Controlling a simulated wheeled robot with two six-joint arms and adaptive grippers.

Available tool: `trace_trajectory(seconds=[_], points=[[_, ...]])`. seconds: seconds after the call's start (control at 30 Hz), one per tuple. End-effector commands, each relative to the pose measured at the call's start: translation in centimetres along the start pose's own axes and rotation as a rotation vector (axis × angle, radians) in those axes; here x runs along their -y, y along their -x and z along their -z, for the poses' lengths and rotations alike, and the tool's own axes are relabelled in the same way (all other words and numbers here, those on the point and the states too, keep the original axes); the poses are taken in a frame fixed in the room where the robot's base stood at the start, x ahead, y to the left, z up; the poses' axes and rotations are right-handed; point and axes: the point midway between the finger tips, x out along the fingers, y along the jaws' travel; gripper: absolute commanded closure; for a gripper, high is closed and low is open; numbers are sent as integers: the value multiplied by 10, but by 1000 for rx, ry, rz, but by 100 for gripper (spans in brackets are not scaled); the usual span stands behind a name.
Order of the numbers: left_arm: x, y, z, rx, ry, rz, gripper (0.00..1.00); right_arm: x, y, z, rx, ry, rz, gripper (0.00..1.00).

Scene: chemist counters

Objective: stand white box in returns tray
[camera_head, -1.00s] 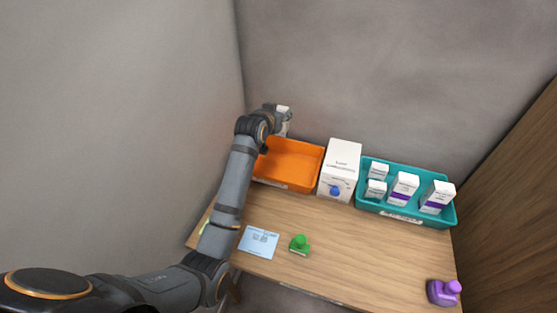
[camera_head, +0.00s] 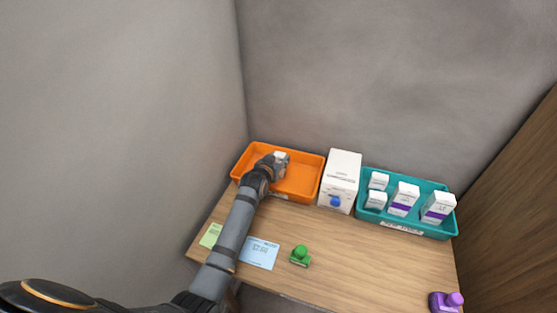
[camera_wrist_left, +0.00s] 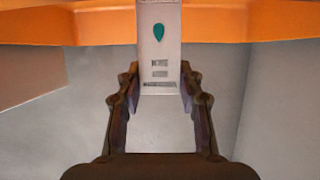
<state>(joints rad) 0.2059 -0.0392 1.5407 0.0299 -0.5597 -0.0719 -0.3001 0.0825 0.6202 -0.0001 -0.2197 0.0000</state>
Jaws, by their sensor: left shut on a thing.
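My left gripper (camera_wrist_left: 160,110) is shut on a white box (camera_wrist_left: 160,45) with a teal drop mark and small dark print. In the head view the white box (camera_head: 281,156) shows only as a small pale patch past the left gripper (camera_head: 276,164). They are over the orange tray (camera_head: 306,181), inside its outline. In the left wrist view the orange tray's wall (camera_wrist_left: 220,22) spans the top behind the box. Whether the box touches the tray floor cannot be told. My right gripper is not in view.
A large white carton (camera_head: 341,172) with a blue mark stands right of the orange tray. A teal tray (camera_head: 421,233) holds several white boxes. A green object (camera_head: 300,255), a blue card (camera_head: 259,253), a green note (camera_head: 211,235) and a purple object (camera_head: 446,301) lie nearer the front.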

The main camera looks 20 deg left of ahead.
Motion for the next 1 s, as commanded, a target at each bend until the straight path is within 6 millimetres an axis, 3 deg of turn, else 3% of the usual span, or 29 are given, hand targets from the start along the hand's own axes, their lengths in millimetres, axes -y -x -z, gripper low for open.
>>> trace_trajectory(seconds=[0.4, 0.43, 0.6, 0.87, 1.0], points=[[0, -4, -8, -1, 0, 0, 90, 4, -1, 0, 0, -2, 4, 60], [0, -3, -8, -2, 0, 0, 61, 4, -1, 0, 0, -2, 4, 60], [0, -3, -8, -2, 0, 0, 41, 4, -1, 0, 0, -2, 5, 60], [0, -3, -7, -2, 0, 0, 41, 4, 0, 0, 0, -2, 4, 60], [0, 7, -5, -3, 1, 0, 41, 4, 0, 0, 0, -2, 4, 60]])
